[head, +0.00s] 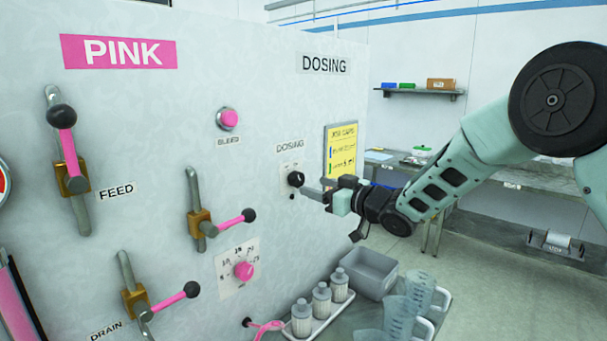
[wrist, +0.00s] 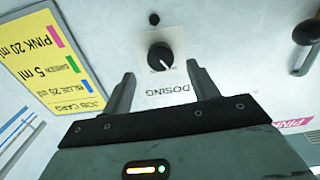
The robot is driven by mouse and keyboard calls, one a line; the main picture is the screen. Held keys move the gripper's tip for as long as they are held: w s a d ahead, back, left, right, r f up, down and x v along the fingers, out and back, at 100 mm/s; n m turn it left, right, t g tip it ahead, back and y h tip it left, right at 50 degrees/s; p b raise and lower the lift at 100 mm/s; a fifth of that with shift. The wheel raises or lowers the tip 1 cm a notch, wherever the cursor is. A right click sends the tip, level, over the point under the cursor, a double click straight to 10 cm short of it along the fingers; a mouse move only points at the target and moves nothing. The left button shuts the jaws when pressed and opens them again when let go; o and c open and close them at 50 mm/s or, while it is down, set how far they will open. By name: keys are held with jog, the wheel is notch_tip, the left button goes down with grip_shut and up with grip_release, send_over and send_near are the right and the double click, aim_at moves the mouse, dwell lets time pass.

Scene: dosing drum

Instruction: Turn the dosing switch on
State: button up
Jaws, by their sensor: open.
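The dosing switch is a round black knob (head: 295,179) on a small white plate on the panel, under the DOSING label (head: 290,147). In the wrist view the knob (wrist: 160,57) has a pale pointer mark and lies just beyond and between the fingertips. My gripper (head: 308,190) is in front of the knob, coming from the right. In the wrist view my gripper (wrist: 160,80) is open, one finger to each side of the knob, with nothing between them. I cannot tell whether a finger touches the panel.
A yellow job card (head: 341,152) hangs right of the knob. A pink bleed button (head: 228,118), a pink dial (head: 244,270) and several levers with black knobs are on the panel to the left. Bottles (head: 321,300), a grey bin (head: 368,273) and jugs (head: 407,300) stand below.

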aim_at(300, 181)
jog(key=shift+p+x, duration=0.95)
jog(key=shift+x, duration=1.75)
jog(key=c, duration=1)
